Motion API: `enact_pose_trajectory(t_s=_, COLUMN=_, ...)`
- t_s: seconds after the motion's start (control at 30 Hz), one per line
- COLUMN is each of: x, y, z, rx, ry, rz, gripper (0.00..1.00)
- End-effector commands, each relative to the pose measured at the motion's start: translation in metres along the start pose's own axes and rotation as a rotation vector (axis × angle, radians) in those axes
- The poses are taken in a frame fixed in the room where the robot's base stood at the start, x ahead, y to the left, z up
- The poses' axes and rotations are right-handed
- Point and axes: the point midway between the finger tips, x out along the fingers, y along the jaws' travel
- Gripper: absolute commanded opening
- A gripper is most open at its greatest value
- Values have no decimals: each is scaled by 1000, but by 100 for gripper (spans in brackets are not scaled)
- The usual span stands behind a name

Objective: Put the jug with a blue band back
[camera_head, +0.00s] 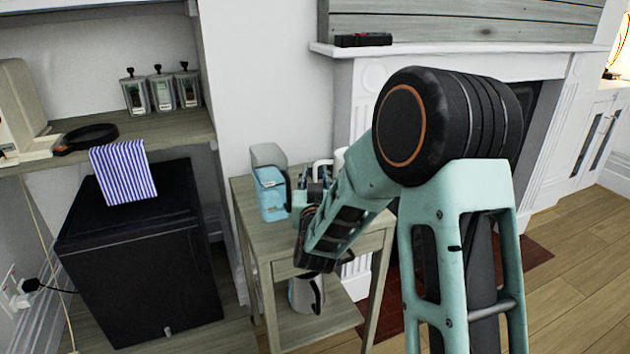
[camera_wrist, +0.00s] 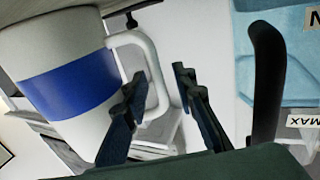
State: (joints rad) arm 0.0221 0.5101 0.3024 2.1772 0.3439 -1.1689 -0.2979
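The jug with a blue band (camera_wrist: 68,84) is white and fills the left of the wrist view, tilted in that picture. Its white handle (camera_wrist: 160,75) shows near and partly between my fingers. In the head view a white part of the jug (camera_head: 339,160) shows behind my arm; its band is hidden there. My gripper (camera_wrist: 160,80) is open, with a gap between its two dark fingers. The left finger overlaps the handle in the picture; I cannot tell whether it touches. In the head view my gripper (camera_head: 314,178) is over the small wooden table (camera_head: 265,239).
A light blue clear pitcher (camera_head: 270,192) with a black handle (camera_wrist: 266,80) stands close on the table's left. A metal kettle (camera_head: 303,294) is on its lower shelf. A black cabinet (camera_head: 140,260) with a striped cloth (camera_head: 124,172) is left; the fireplace mantel (camera_head: 450,68) is behind.

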Motion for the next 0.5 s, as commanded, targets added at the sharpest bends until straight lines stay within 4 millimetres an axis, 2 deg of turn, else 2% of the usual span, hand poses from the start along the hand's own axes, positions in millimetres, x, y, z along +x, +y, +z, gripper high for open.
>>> enact_pose_trajectory(t_s=0.07, x=0, y=0, z=-5, rx=0, ry=0, rz=0, gripper=25)
enact_pose_trajectory(t_s=0.17, x=-14, y=-1, z=-3, rx=-1, ry=-2, rz=-2, gripper=25)
enact_pose_trajectory(t_s=0.5, x=-83, y=-1, z=-3, rx=-2, ry=-1, rz=-3, gripper=25)
